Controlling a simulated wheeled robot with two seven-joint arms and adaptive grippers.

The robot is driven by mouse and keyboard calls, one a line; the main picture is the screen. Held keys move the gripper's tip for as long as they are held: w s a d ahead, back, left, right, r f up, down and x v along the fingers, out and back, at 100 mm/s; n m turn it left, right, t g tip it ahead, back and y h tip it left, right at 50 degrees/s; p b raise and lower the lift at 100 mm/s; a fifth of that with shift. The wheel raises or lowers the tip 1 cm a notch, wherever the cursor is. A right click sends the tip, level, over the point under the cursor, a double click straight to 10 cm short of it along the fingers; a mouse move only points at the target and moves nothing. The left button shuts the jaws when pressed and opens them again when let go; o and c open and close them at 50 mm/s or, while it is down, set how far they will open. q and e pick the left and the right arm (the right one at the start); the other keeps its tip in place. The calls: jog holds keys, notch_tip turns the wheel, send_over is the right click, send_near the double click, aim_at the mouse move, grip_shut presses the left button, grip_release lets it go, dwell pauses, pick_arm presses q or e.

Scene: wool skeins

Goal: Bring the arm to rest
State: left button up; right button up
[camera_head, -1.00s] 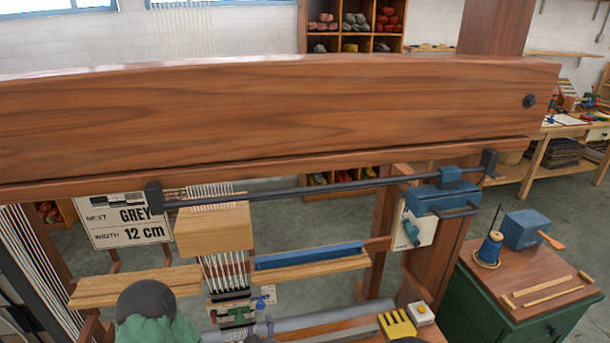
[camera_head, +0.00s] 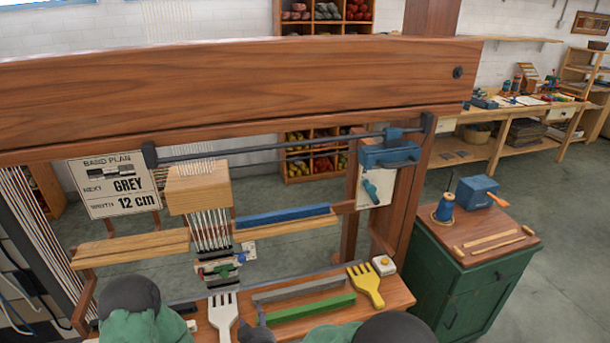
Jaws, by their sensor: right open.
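My right gripper (camera_head: 258,330) is a small dark shape at the bottom edge, low over the front bench, largely cut off. It is open and shows nothing between its fingers. My right arm's green link and dark round joint lie beside it on the right. My left arm shows only a dark round joint and green link at the bottom left; its gripper is out of frame. The wooden loom (camera_head: 240,85) stands in front of me. On its bench (camera_head: 400,297) lie a white fork-shaped beater (camera_head: 222,315), a yellow one (camera_head: 367,285), a grey bar (camera_head: 297,290) and a green bar (camera_head: 312,307).
A white block (camera_head: 384,265) sits at the bench's right end. A green cabinet (camera_head: 465,290) stands to the right, holding a blue spool (camera_head: 444,208) and a blue box (camera_head: 477,191). Open floor lies at the far right.

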jog(key=s+d+f+m+g+h, duration=0.15)
jog(key=d+f+g, duration=0.35)
jog(key=d+f, duration=0.9)
jog(key=s+d+f+m+g+y, duration=0.1)
jog(key=s+d+f+m+g, duration=0.1)
jog(key=s, duration=0.7)
jog(key=s+d+f+m+g+y, duration=0.1)
jog(key=s+d+f+m+g, duration=0.1)
jog(key=s+d+f+g, duration=0.3)
jog(key=s+d+f, duration=0.1)
jog(key=s+f, duration=0.3)
jog(key=shift+s+d, duration=0.4)
